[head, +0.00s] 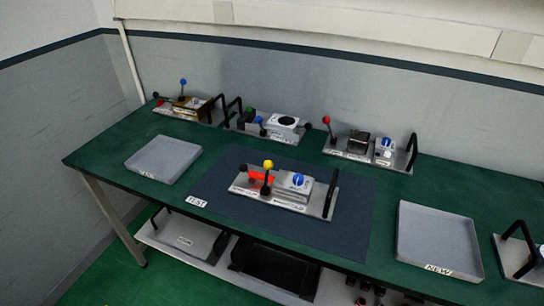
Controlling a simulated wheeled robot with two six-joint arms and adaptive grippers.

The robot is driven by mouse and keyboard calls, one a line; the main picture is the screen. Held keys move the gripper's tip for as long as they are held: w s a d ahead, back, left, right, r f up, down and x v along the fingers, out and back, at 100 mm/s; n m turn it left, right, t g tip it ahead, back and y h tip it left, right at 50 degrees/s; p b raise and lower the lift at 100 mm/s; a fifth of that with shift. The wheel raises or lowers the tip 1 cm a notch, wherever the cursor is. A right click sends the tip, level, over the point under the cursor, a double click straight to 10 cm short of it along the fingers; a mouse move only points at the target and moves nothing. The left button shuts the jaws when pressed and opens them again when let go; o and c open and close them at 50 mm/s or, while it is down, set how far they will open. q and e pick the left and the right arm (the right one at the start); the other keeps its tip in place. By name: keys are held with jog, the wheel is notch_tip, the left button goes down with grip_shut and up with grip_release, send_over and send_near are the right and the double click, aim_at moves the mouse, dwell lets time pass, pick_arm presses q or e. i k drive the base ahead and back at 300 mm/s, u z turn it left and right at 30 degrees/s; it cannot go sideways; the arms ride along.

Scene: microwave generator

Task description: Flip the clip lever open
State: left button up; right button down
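A microwave module on a metal base plate (240,189) sits on the dark mat in the middle of the table. At its left are an upright lever with a yellow ball knob (268,165), a black ball knob (243,168) and a red part (262,177) that lies roughly flat. A blue dial (298,180) is on a silver block to their right, and a black handle (331,194) stands at the plate's right end. I cannot tell for certain which part is the clip lever. Neither of my grippers is in view.
The dark mat (345,232) has a TEST label and free room around the module. Grey trays stand left (163,160) and right (438,240). Several other modules line the back, including one with a red-knobbed lever (327,121). Another black-handled plate (517,256) is at the right edge.

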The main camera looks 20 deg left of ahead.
aim_at(267, 164)
jog(key=z, duration=2.4)
jog(key=k, duration=1.25)
jog(key=u, duration=1.75)
jog(key=i, duration=0.5)
jog(key=u, duration=0.05)
